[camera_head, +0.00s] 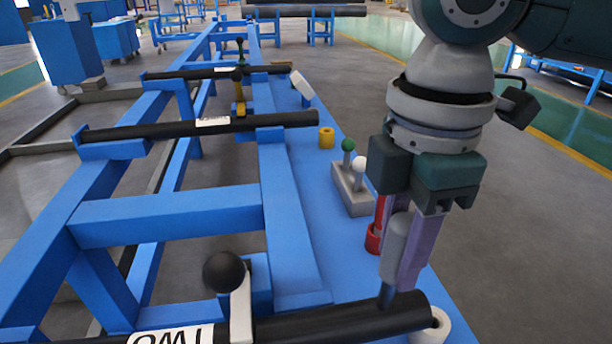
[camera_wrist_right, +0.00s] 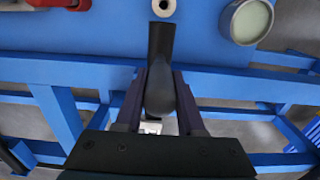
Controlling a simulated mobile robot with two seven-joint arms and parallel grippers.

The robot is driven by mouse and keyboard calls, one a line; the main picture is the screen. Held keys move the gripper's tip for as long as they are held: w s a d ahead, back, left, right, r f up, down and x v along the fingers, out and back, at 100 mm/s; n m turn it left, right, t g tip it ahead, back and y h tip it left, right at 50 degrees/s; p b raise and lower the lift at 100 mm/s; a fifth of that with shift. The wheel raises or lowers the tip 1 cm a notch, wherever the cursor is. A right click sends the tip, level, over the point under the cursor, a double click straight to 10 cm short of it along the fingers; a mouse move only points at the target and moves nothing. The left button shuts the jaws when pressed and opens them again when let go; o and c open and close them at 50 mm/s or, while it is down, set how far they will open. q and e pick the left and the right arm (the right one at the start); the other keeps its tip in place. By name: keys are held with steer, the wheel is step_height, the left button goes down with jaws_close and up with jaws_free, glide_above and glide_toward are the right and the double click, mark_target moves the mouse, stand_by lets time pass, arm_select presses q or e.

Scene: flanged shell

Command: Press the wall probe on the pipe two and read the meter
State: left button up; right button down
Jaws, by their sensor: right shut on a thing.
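Pipe two is the black pipe (camera_head: 330,322) with a white, partly cut-off label (camera_head: 170,337) along the near edge of the head view. My right gripper (camera_head: 402,265) is above its right end, shut on the grey wall probe (camera_head: 396,238). The probe points down and its dark tip meets the pipe's top in the picture; I cannot tell whether it presses firmly. In the right wrist view the gripper (camera_wrist_right: 160,98) holds the probe (camera_wrist_right: 159,92) in line over the pipe (camera_wrist_right: 161,42). No meter reading can be made out. My left gripper is not in view.
A black ball-topped clamp (camera_head: 223,271) stands beside the pipe. A grey block (camera_head: 353,190) with green and white knobs, a red holder (camera_head: 373,238) and a yellow ring (camera_head: 326,138) stand on the blue bench. A round pale-faced thing (camera_wrist_right: 248,20) shows in the wrist view.

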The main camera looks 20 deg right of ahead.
mark_target(409, 219)
stand_by(0.9)
steer(key=shift+d+f+p, duration=0.1)
steer(key=shift+f+p, duration=0.1)
steer(key=shift+p, duration=0.35)
stand_by(0.9)
steer(key=shift+r, duration=0.1)
step_height(409, 219, up, 2)
steer(key=p, duration=0.3)
steer(key=shift+r, duration=0.15)
step_height(409, 219, up, 5)
steer(key=p, duration=0.6)
steer(key=shift+p, duration=0.35)
stand_by(0.4)
